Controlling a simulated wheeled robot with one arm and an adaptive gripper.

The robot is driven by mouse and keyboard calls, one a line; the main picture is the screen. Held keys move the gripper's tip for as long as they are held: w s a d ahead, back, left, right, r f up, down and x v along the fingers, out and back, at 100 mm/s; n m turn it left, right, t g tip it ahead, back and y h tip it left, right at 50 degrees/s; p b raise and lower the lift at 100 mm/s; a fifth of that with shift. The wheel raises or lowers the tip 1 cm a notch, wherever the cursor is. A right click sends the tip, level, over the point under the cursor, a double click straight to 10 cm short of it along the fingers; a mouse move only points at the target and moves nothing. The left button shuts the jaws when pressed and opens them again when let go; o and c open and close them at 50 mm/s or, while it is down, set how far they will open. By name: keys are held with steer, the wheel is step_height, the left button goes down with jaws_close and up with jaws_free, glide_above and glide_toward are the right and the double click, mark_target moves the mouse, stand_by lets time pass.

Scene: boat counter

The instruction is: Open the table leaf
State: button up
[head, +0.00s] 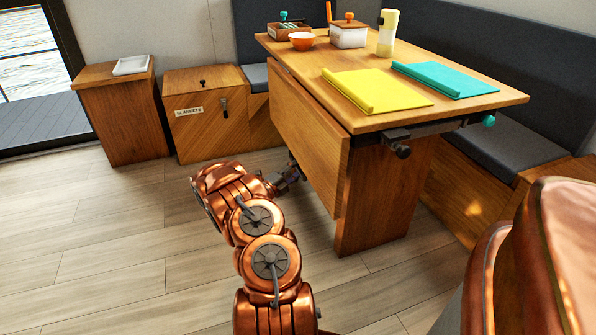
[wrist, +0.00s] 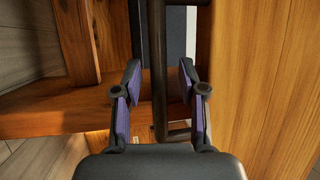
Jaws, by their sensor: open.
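The table leaf (head: 308,135) hangs folded down along the left side of the wooden table (head: 300,52). My gripper (head: 293,170) is low beside the leaf's lower edge, partly hidden in the head view. In the wrist view my gripper (wrist: 160,66) is open, with purple-padded fingers on both sides of a dark bar (wrist: 159,85). The bar lies between the fingers with gaps visible; contact cannot be told. A wooden panel (wrist: 270,85) fills the right of that view. A dark knob (head: 402,151) sits under the table's near end, and a teal knob (head: 489,120) to its right.
A yellow folder (head: 375,90) and a teal folder (head: 443,79) lie on the tabletop. A blanket chest (head: 210,115) stands at back left. The floor (head: 110,235) at left is clear.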

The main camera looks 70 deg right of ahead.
steer(key=shift+s+d, duration=0.1)
steer(key=shift+d, duration=0.05)
steer(key=shift+c, duration=0.2)
jaws_close()
stand_by(0.5)
